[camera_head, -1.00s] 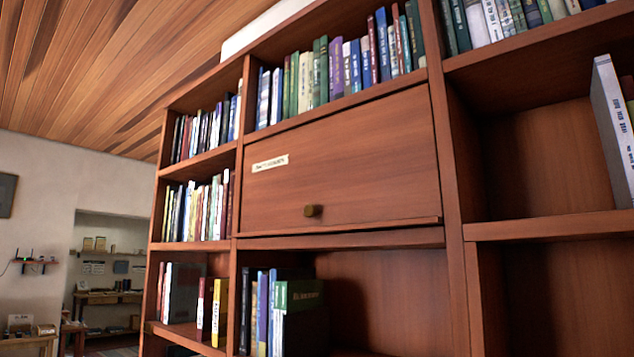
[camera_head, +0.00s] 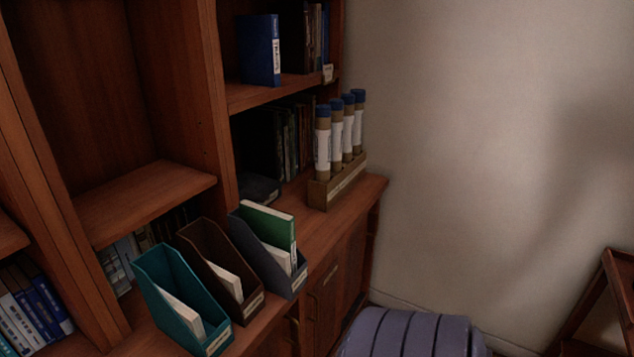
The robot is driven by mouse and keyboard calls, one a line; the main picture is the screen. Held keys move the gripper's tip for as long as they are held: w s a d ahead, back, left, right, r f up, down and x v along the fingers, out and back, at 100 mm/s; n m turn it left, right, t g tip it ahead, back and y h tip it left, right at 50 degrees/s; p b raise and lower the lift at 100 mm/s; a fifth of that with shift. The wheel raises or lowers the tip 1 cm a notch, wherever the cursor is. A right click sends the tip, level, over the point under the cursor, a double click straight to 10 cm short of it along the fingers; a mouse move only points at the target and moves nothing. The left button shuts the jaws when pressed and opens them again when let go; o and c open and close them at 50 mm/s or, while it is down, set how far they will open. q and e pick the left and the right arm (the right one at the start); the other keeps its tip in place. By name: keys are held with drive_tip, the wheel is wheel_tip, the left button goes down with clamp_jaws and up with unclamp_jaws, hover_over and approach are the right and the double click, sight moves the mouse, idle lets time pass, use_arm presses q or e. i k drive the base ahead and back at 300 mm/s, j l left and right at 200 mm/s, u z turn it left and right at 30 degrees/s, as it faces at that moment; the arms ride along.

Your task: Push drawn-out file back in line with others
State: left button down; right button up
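A green file (camera_head: 268,228) stands in the grey magazine holder (camera_head: 262,248) on the bookcase ledge, rising well above the pale papers beside it. A brown holder (camera_head: 207,259) and a teal holder (camera_head: 163,279) stand to its left, each with pale papers low inside. A blue binder (camera_head: 260,49) stands upright on the shelf above, close to that shelf's front edge. Neither of my grippers is in view.
A wooden rack (camera_head: 337,183) with several blue-capped tubes stands right of the holders on the ledge. Blue books (camera_head: 35,300) fill a lower left shelf. A ribbed purple-grey object (camera_head: 412,333) is on the floor below. A wooden frame (camera_head: 592,308) stands at the lower right.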

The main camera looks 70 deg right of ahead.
sight(271, 264)
drive_tip(key=z, duration=1.75)
